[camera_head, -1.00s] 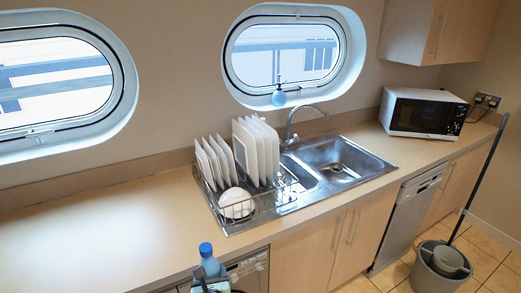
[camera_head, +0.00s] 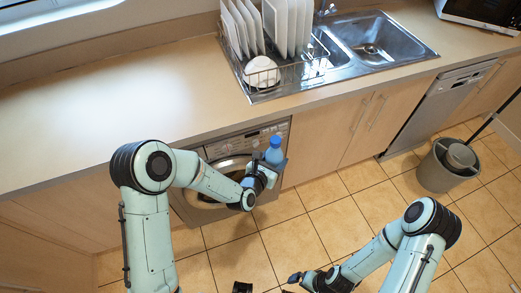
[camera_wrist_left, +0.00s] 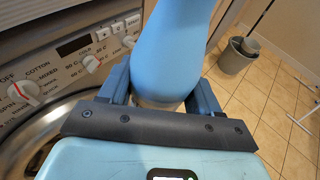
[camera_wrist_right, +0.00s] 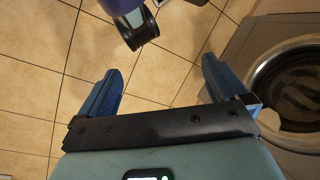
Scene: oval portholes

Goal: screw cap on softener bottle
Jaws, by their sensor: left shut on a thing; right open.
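The blue softener bottle (camera_head: 274,154) is upright in my left gripper (camera_head: 266,170), held in the air in front of the washing machine. A darker blue cap (camera_head: 276,141) sits at its top; I cannot tell how tightly it is on. In the left wrist view the bottle's light blue body (camera_wrist_left: 178,45) stands between the fingers, its top out of frame. My right gripper (camera_head: 300,280) is low at the bottom of the head view, apart from the bottle. In the right wrist view its fingers (camera_wrist_right: 160,90) are open with only floor between them.
The washing machine (camera_head: 215,150) stands under the counter (camera_head: 130,120), close behind the bottle. A dish rack with plates (camera_head: 265,75) and a sink (camera_head: 375,45) are on the counter. A grey bucket (camera_head: 435,172) stands at right. Tiled floor is open in the middle.

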